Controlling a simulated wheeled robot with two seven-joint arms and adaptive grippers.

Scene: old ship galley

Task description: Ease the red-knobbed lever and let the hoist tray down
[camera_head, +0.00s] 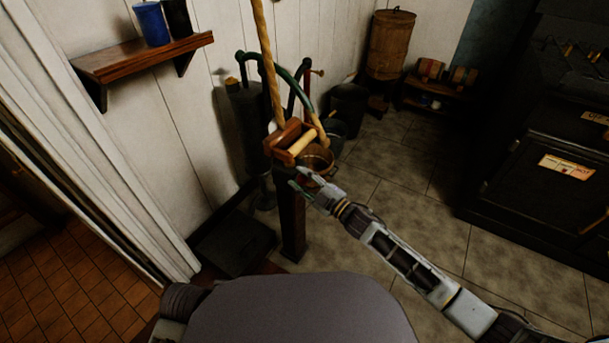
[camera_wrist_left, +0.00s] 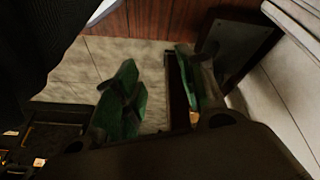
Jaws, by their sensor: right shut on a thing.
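A wooden winch (camera_head: 299,143) with a pale drum sits on top of a dark post (camera_head: 292,222) in the head view. A thick rope (camera_head: 267,55) runs up from it. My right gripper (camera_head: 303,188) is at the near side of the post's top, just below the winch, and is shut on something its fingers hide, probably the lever. No red knob can be made out. I cannot pick out the hoist tray. In the left wrist view my left gripper (camera_wrist_left: 157,95) is open, its green fingertips apart with nothing visible between them.
A dark flat box (camera_head: 237,243) lies on the floor left of the post. A shelf (camera_head: 140,57) holds a blue canister (camera_head: 152,23). A black stove (camera_head: 545,165) stands at right. The tiled floor (camera_head: 425,215) between is clear.

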